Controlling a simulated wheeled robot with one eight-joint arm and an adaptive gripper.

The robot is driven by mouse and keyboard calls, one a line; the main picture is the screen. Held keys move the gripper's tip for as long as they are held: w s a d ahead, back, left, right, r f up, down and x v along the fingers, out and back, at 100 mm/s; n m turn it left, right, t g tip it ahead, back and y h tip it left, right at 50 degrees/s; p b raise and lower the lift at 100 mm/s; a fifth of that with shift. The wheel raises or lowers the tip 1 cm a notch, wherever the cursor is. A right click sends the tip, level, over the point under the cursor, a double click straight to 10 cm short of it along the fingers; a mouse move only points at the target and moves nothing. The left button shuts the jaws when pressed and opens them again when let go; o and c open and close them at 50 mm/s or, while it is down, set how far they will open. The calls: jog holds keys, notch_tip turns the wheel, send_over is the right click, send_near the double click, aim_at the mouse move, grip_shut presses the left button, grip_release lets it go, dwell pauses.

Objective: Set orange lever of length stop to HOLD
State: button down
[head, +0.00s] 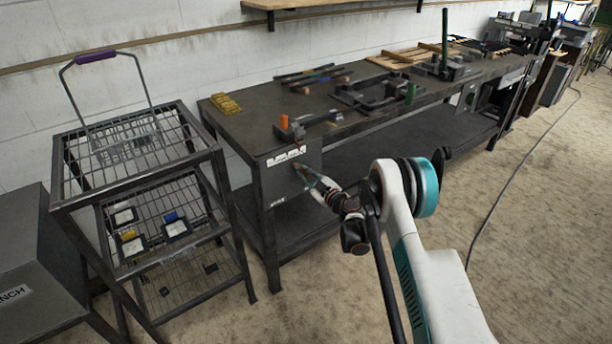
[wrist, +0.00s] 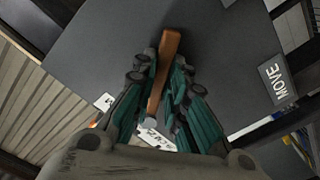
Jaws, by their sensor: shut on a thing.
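The orange lever (wrist: 167,52) shows in the wrist view as a narrow orange-brown bar on a dark grey panel. My gripper (wrist: 163,68) has its teal-sided fingers on both sides of the bar and is shut on it. The bar's far end sticks out past the fingertips. A "MOVE" label (wrist: 277,78) is on the panel at the right. Other white labels are partly hidden behind the fingers, and I cannot read HOLD on them. In the head view my gripper (head: 302,173) is at the bench's near end panel (head: 277,185), where the lever is mostly hidden.
The long dark workbench (head: 240,128) runs to the back right. On it are an orange-topped fixture (head: 284,122) and yellow blocks (head: 226,104). A wire rack (head: 216,148) with a purple handle (head: 95,57) stands to the left. The floor at the right is open, with a cable (head: 510,160).

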jog(key=c, duration=1.6)
grip_release()
jog(key=shift+s+d, duration=0.1)
jog(key=v, duration=0.7)
jog(key=shift+s, duration=0.2)
jog(key=shift+d, duration=0.1)
